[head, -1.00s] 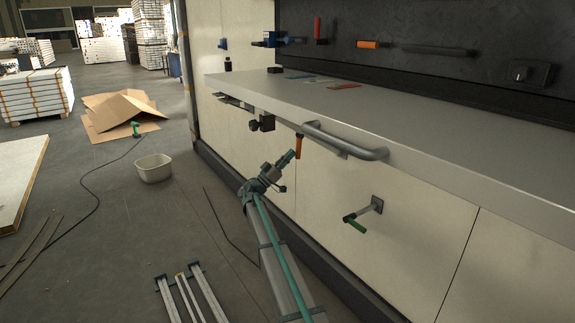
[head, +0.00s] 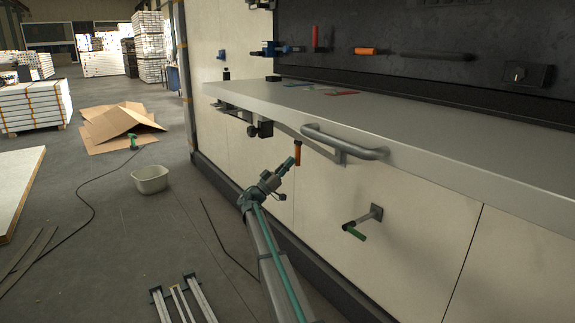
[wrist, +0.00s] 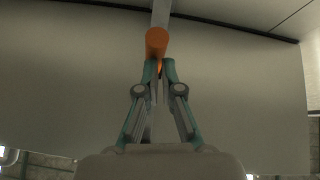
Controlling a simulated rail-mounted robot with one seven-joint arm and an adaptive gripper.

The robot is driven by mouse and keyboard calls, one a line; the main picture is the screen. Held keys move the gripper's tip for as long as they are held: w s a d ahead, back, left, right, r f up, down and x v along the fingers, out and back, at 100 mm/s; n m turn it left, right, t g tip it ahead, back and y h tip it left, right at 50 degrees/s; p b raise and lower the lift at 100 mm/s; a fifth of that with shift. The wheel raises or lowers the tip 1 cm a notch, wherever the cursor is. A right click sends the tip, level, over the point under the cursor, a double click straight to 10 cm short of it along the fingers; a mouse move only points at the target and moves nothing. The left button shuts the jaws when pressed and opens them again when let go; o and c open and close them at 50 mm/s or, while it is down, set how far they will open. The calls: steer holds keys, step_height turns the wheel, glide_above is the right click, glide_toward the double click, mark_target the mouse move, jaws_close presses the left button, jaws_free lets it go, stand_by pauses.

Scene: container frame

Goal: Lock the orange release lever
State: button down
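The orange release lever (head: 297,153) hangs down below the front edge of the worktop, near the left end of the grey handle. My gripper (head: 290,163) points up at it from the lower left, its tips at or just beside the lever's lower part. In the wrist view the lever (wrist: 157,42) shows as a thick orange piece just beyond the tips of my gripper (wrist: 160,66). The two fingers stand close together there, with a sliver of orange between them. I cannot tell whether they clamp the lever or only stand near it.
The worktop (head: 420,130) with its bent grey handle (head: 345,142) overhangs above my arm. A crank with a green grip (head: 355,233) sticks out of the panel to the right. A white bin (head: 150,179) stands on the floor at left.

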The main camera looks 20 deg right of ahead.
steer(key=shift+w+d+f, duration=0.1)
steer(key=shift+d+f, duration=0.1)
steer(key=shift+d, duration=0.4)
steer(key=a+f+b, duration=0.3)
steer(key=f+b, duration=0.4)
steer(key=f, duration=0.2)
steer(key=shift+a+f+b, duration=0.2)
steer(key=shift+f+b, duration=0.05)
steer(key=shift+b, duration=0.05)
steer(key=shift+a+r, duration=0.1)
